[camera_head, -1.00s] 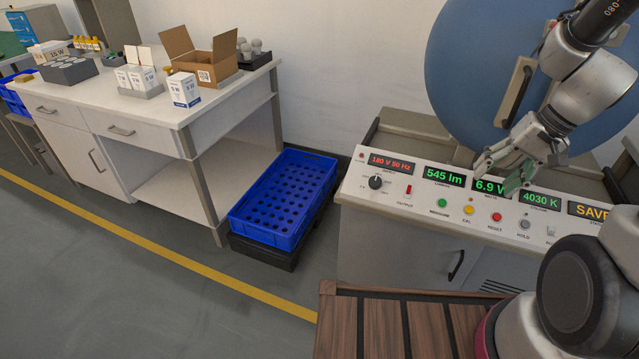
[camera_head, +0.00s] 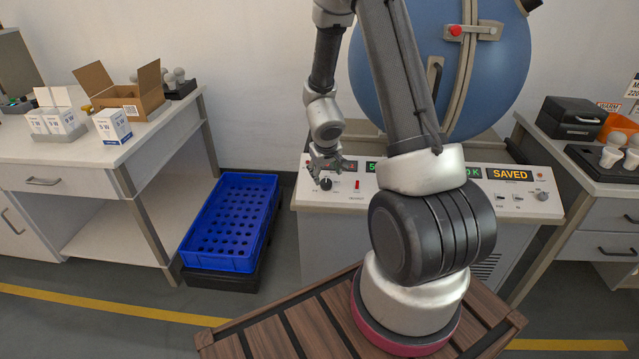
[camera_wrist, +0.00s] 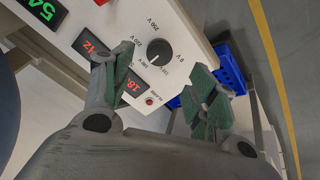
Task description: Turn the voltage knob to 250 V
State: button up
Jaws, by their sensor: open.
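The voltage knob (camera_wrist: 158,52) is a round black dial on the white panel, with voltage labels around it including 250 V (camera_wrist: 153,24). It also shows in the head view (camera_head: 326,184), just below my gripper (camera_head: 328,163). In the wrist view my gripper (camera_wrist: 158,78) is open, with green-padded fingers on either side of the knob's line and nothing between them. The fingers look apart from the knob; the exact height above it is unclear. The red voltage display (camera_wrist: 132,86) is partly hidden by a finger; a "18" shows. The knob's pointer setting is hard to read.
The console panel (camera_head: 525,203) carries a red output switch (camera_head: 357,184) right of the knob and a yellow SAVED display (camera_head: 509,174). The blue sphere (camera_head: 500,75) stands behind. A blue crate (camera_head: 215,262) sits on the floor at left.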

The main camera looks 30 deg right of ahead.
aim_at(326, 183)
jog(key=x, duration=0.7)
jog(key=shift+w+d+f, duration=0.15)
jog(key=shift+w+f, duration=0.05)
jog(key=shift+f, duration=0.05)
jog(key=c, duration=1)
